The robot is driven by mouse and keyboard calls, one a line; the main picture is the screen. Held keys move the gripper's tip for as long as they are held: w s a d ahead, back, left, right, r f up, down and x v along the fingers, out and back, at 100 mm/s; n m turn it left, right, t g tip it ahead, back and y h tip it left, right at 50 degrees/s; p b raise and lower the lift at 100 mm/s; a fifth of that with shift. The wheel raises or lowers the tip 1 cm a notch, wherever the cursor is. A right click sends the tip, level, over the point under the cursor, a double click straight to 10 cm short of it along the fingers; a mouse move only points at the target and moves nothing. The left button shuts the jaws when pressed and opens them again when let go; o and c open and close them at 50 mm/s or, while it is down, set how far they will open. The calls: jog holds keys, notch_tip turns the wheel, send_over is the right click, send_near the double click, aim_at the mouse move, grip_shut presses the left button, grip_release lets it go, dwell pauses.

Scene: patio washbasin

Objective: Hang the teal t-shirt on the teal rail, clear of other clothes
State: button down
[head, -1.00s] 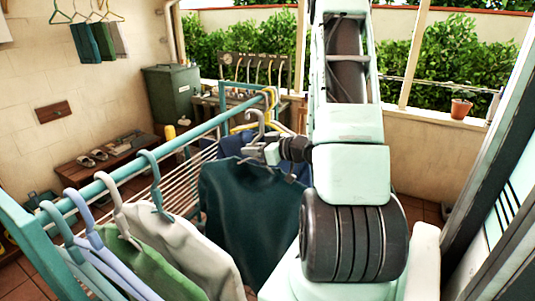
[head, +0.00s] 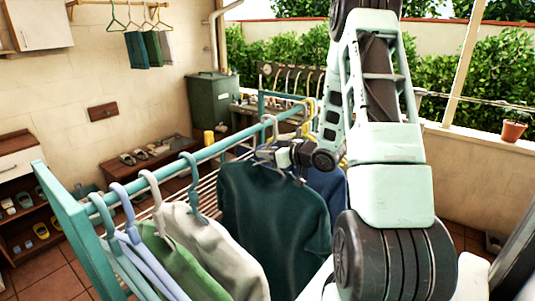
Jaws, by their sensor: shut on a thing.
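The dark teal t-shirt (head: 272,220) hangs upright from a grey hanger (head: 271,128) on the near right side of the teal rail (head: 228,142). My gripper (head: 266,156) is shut on this hanger just below its hook, at the shirt's neck. The hook overlaps the rail in the picture; I cannot tell whether it rests on it. A bare stretch of rail lies between the cream garment's teal hanger and the grey hook.
A dark blue garment (head: 328,190) hangs just behind the teal t-shirt, partly hidden by it and my arm. Yellow hangers (head: 309,112) are at the rail's far end. A green bin (head: 210,98) and a low bench (head: 150,152) stand behind.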

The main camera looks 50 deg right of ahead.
aim_at(256, 161)
jog(key=shift+w, duration=0.15)
jog(key=shift+r+b+x, duration=0.15)
jog(key=shift+r+x, duration=0.1)
jog(key=shift+x, duration=0.75)
jog(key=shift+r+b+x, duration=0.15)
jog(key=shift+r+x, duration=0.1)
jog(key=shift+x, duration=0.8)
jog(key=shift+w+f, duration=0.1)
jog(key=shift+f, duration=0.05)
jog(key=shift+f+b, duration=1.1)
jog(key=shift+f, duration=0.05)
jog(key=c, duration=1.3)
grip_release()
jog(key=shift+s+f+v, duration=0.1)
jog(key=shift+f+v, duration=0.35)
jog(key=shift+v, duration=1.5)
jog(key=shift+s+f+v, duration=0.15)
jog(key=shift+f+v, duration=0.35)
jog(key=shift+v, duration=1.45)
jog(key=shift+s+f+v, duration=0.1)
jog(key=shift+f+v, duration=0.35)
jog(key=shift+v, duration=1.55)
